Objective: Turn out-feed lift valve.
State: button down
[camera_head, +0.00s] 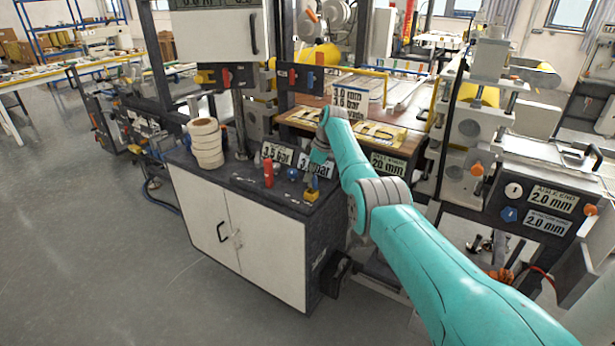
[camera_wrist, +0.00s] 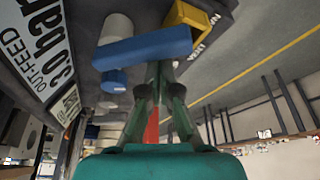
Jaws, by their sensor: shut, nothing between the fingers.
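The out-feed lift valve shows in the wrist view as a flat blue handle (camera_wrist: 145,48) lying across the picture, with a pale round part behind it and a blue knob (camera_wrist: 113,80) below. In the head view my gripper (camera_head: 316,172) points down over the right part of the cabinet top, largely hidden by my wrist, beside the bar sign (camera_head: 317,166).
Machinery stands behind and right. The floor at left (camera_head: 90,240) is clear.

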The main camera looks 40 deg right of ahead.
jog(key=shift+s+d, duration=0.1)
jog(key=shift+d, duration=0.05)
dwell(0.4)
jog(key=shift+w+a, duration=0.3)
jog(key=shift+a, duration=0.15)
jog(key=w+a, duration=0.2)
jog(key=shift+a, duration=0.3)
jog(key=v, duration=1)
jog(key=shift+w+d, duration=0.25)
jog(key=shift+w, duration=0.05)
jog(key=shift+s, duration=0.1)
